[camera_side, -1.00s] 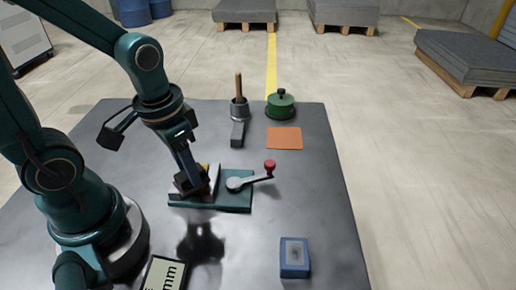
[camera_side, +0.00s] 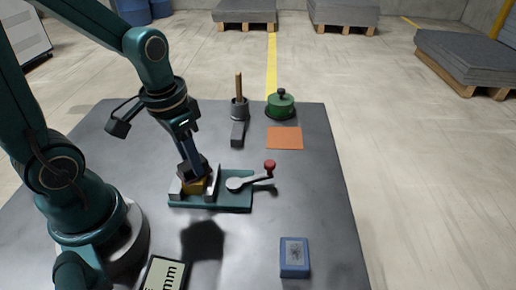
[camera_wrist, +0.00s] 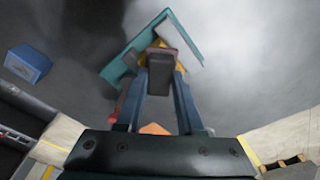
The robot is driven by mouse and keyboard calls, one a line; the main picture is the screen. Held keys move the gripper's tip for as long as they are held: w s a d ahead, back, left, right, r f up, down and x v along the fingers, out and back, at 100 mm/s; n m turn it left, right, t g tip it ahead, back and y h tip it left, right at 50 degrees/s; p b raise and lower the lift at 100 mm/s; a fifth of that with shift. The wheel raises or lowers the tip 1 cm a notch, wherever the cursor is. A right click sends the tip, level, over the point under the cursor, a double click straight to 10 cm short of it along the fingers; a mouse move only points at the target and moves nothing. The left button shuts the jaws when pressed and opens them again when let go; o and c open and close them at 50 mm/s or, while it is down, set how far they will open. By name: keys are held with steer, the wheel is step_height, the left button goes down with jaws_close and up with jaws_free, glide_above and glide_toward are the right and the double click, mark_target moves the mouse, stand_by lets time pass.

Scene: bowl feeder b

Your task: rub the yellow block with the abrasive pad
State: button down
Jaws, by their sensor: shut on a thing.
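The yellow block (camera_side: 194,187) sits in the left part of a teal vise (camera_side: 235,203), beside a pale upright jaw. In the wrist view only parts of the yellow block (camera_wrist: 148,44) show around the held pad. My gripper (camera_side: 190,160) points down over the block and is shut on a dark pad (camera_side: 193,171), which I take for the abrasive pad. In the wrist view the pad (camera_wrist: 160,72) is between the two fingers and covers much of the block. The pad's underside is at the block's top; I cannot tell whether they touch.
The vise has a lever with a red knob (camera_side: 270,166). An orange sheet (camera_side: 285,138), a green lidded pot (camera_side: 281,104), a cup with a wooden handle (camera_side: 239,108) and a grey bar (camera_side: 238,134) are behind. A blue box (camera_side: 295,258) stands front right.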

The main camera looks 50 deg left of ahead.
steer(key=shift+s+d, duration=0.8)
steer(key=shift+d, duration=0.1)
step_height(320, 180, up, 8)
steer(key=shift+s+r, duration=0.1)
stand_by(0.4)
